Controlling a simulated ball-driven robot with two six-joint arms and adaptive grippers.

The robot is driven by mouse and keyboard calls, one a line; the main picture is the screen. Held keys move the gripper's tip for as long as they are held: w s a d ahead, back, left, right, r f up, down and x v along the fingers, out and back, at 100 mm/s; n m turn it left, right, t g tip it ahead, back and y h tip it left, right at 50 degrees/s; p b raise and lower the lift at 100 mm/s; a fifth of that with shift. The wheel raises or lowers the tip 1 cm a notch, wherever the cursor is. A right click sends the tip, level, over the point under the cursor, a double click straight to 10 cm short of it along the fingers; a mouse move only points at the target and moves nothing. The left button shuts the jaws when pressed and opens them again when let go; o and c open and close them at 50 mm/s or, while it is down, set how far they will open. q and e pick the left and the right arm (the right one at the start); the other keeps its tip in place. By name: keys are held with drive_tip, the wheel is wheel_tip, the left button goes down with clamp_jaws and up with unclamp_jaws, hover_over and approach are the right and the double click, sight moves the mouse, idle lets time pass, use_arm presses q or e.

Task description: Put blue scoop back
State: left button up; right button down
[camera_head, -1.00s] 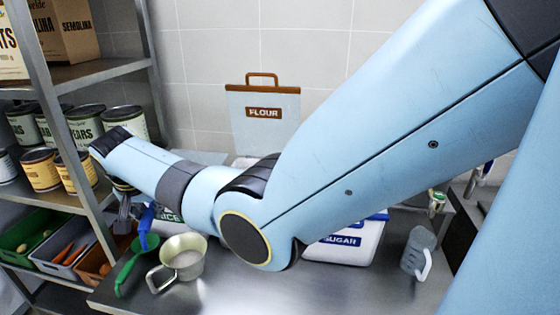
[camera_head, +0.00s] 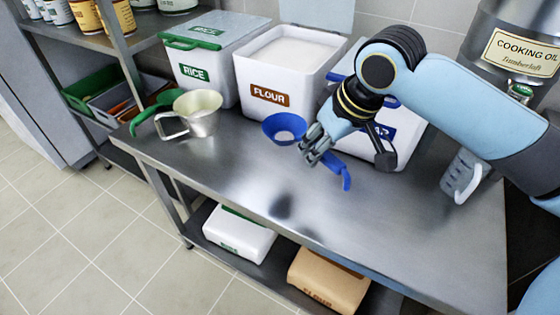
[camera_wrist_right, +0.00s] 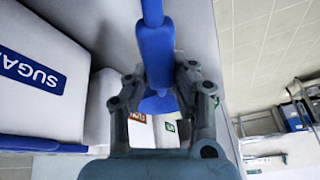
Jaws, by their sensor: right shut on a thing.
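The blue scoop (camera_head: 284,127) is in front of the flour bin in the head view, bowl to the left and handle to the lower right. A pale patch shows inside its bowl. My right gripper (camera_head: 315,146) is shut on the handle, which shows between its fingers in the wrist view (camera_wrist_right: 157,60). The scoop seems held above the counter. The white sugar bin (camera_head: 408,140) stands just behind my right gripper, largely hidden by my arm; its blue label (camera_wrist_right: 30,70) shows in the wrist view. My left gripper is not in view.
The flour bin (camera_head: 270,96) stands open, full of white powder. A clear jug (camera_head: 462,176) stands right. The counter's front middle is clear.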

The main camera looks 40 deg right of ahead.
sight(295, 132)
drive_tip(key=shift+w+f, duration=0.1)
drive_tip(key=shift+f, duration=0.4)
drive_tip(key=w+f, duration=0.2)
drive_tip(key=w, duration=0.1)
drive_tip(key=w+f+b, duration=0.1)
drive_tip(key=w+f, duration=0.1)
drive_tip(key=w, duration=0.2)
drive_tip(key=w+a+f, duration=0.1)
drive_tip(key=w+f, duration=0.1)
drive_tip(key=w, duration=0.1)
drive_tip(key=shift+w+f, duration=0.25)
drive_tip(key=shift+w, duration=0.15)
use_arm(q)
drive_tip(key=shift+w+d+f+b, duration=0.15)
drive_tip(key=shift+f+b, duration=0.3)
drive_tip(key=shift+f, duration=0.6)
use_arm(e)
drive_tip(key=shift+f, duration=2.05)
drive_tip(key=c, duration=1.1)
unclamp_jaws()
drive_tip(key=shift+f, duration=0.1)
drive_tip(key=p+v, duration=0.2)
drive_tip(key=v, duration=1)
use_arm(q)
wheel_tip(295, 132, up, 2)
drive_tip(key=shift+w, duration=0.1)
